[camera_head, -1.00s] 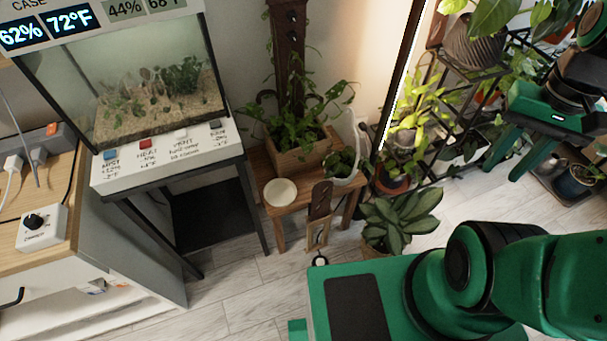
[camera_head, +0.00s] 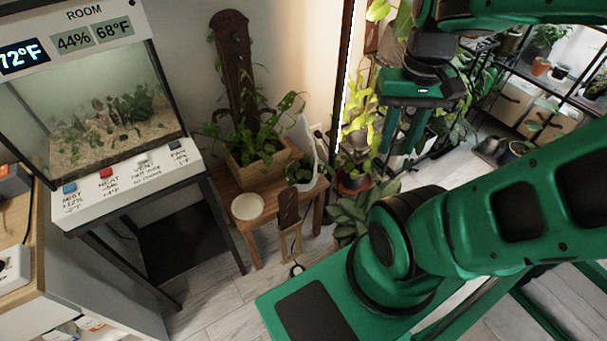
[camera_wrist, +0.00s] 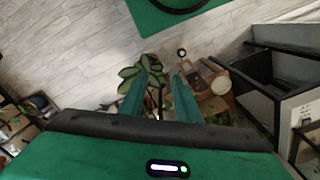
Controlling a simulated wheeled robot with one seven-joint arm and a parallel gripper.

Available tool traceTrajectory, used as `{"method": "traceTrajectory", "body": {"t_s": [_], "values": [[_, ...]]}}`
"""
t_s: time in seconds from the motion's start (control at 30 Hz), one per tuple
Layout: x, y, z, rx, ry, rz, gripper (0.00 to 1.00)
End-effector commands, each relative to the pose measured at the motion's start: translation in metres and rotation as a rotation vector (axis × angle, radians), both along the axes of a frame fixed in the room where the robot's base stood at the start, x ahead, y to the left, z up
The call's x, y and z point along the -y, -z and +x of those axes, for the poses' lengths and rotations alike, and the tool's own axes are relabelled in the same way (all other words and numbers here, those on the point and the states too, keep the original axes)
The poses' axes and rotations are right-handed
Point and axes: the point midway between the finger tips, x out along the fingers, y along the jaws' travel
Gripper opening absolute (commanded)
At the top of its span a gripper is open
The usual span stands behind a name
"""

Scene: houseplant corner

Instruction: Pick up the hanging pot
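A white pot with a tall curved hanger (camera_head: 305,168) holds a small leafy plant. It stands at the back right of a small wooden stool (camera_head: 270,207), beside a wooden planter box. My gripper (camera_head: 402,145) is to the right of the pot in the head view and apart from it, with its green fingers pointing down. The wrist view shows the two fingers (camera_wrist: 160,95) spread apart with nothing held between them. In the wrist view I cannot make out the pot clearly.
A round pale disc (camera_head: 247,206) lies on the stool. A glass terrarium (camera_head: 105,115) is at left. A broad-leaved plant (camera_head: 358,212) stands right of the stool. A mirror edge (camera_head: 347,75) rises behind.

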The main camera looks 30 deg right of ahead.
Motion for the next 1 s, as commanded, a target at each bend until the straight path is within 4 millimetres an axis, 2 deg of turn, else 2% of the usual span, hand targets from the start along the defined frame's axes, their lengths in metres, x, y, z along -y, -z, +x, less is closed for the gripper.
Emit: {"method": "traceTrajectory", "body": {"t_s": [0.07, 0.13, 0.37, 0.67, 1.0], "values": [[0.001, 0.004, 0.007, -0.020, -0.035, -0.005, 0.30], [-0.010, 0.010, 0.018, -0.046, -0.084, -0.014, 0.30], [-0.007, 0.043, 0.063, -0.162, -0.322, -0.071, 0.30], [-0.014, 0.098, 0.119, -0.333, -0.672, -0.181, 0.30], [-0.035, 0.165, 0.172, -0.548, -1.094, -0.346, 0.30]]}}
